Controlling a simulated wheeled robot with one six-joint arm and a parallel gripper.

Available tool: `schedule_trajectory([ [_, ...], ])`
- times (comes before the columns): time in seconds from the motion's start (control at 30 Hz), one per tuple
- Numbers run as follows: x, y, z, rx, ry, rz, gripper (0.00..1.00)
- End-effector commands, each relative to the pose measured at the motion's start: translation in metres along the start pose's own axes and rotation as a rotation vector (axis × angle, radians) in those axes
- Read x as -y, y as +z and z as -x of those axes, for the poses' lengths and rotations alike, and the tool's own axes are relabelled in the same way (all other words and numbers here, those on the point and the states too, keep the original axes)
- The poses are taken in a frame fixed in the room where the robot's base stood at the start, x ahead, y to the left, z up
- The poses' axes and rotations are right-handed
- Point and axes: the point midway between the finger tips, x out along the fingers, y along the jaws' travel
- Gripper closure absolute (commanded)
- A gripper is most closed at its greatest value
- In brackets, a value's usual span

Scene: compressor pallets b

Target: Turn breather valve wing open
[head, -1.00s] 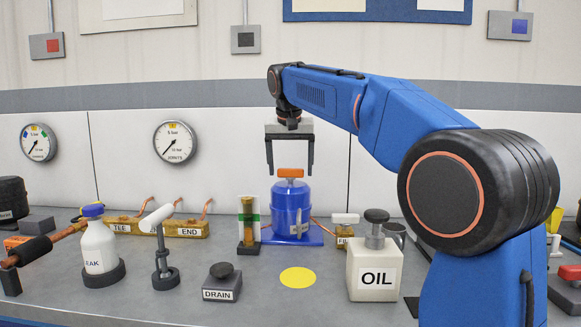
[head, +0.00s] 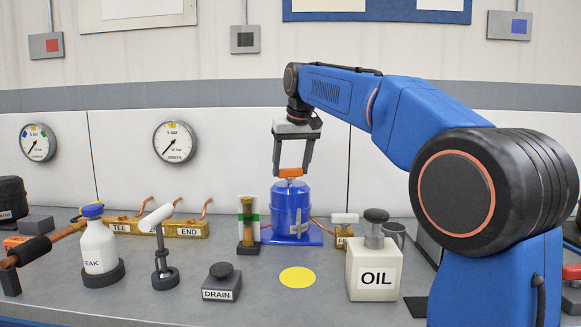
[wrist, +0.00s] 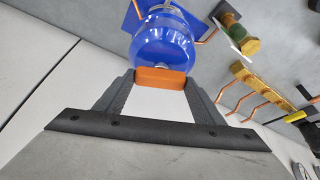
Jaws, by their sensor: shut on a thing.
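The breather valve wing is an orange bar (head: 290,173) on top of the blue compressor tank (head: 287,208). My gripper (head: 291,171) is above the tank, with its fingers down at the two ends of the wing. In the wrist view the orange wing (wrist: 161,78) lies between the two dark fingertips (wrist: 160,80), and the blue tank (wrist: 163,45) shows just beyond it. The gripper is shut on the wing. A grey handle (head: 298,215) stands at the front of the tank.
Behind the tank is a white wall panel. A brass sight piece (head: 247,222) stands left of it. The OIL can (head: 374,270), the DRAIN button (head: 222,281) and a yellow disc (head: 297,277) are in front. A LEAK bottle (head: 98,247) stands further left.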

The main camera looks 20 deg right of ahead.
Motion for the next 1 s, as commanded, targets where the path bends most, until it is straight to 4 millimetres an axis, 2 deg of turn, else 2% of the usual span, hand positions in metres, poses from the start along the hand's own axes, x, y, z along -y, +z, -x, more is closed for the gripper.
schedule_trajectory([
  [1.0, -0.0071, -0.0039, -0.0014, -0.001, -0.359, 0.866, 0.60],
])
